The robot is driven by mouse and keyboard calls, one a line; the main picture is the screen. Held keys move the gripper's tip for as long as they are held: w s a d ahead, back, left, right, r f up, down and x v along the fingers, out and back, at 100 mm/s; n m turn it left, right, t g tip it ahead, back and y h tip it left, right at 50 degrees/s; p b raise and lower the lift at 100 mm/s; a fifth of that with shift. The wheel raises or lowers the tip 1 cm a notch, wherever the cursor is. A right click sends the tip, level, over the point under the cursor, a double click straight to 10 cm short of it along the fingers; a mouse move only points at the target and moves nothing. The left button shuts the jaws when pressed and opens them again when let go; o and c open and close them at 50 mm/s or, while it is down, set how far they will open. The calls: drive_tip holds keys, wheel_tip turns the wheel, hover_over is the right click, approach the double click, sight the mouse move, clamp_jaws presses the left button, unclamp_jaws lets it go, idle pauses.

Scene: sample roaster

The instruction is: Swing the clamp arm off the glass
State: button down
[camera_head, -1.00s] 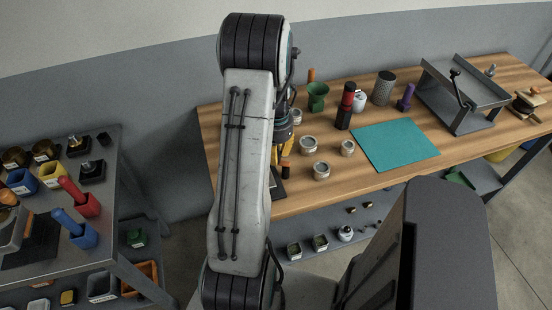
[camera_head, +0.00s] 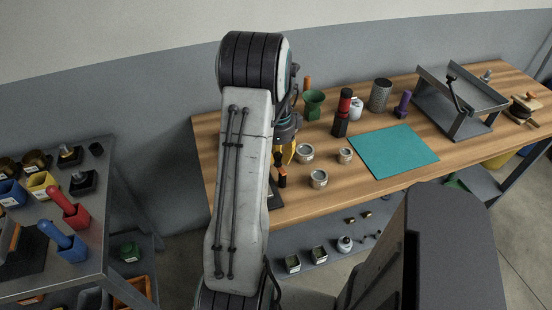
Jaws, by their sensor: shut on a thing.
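My gripper (camera_head: 287,152), with yellow fingers, shows just right of my pale arm link, low over the left end of the wooden bench. It is shut on what appears to be the clamp arm, mostly hidden by the fingers and my arm. A small black and orange piece (camera_head: 281,179) stands just below the fingers, by a dark plate (camera_head: 275,198) at the bench's front left. I cannot tell whether this piece belongs to the clamp. The glass cannot be made out for certain. A round metal-rimmed jar (camera_head: 304,153) sits close right of the fingers.
Two more such jars (camera_head: 318,180) (camera_head: 345,155) stand nearby. A teal mat (camera_head: 394,151) lies clear. A grey side table (camera_head: 85,240) with colored bins is left.

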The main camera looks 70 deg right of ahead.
drive_tip(key=shift+s+f+m, duration=0.15)
drive_tip(key=shift+m, duration=0.45)
drive_tip(key=c, duration=1)
unclamp_jaws()
drive_tip(key=shift+d, duration=0.15)
drive_tip(key=shift+r, duration=6.1)
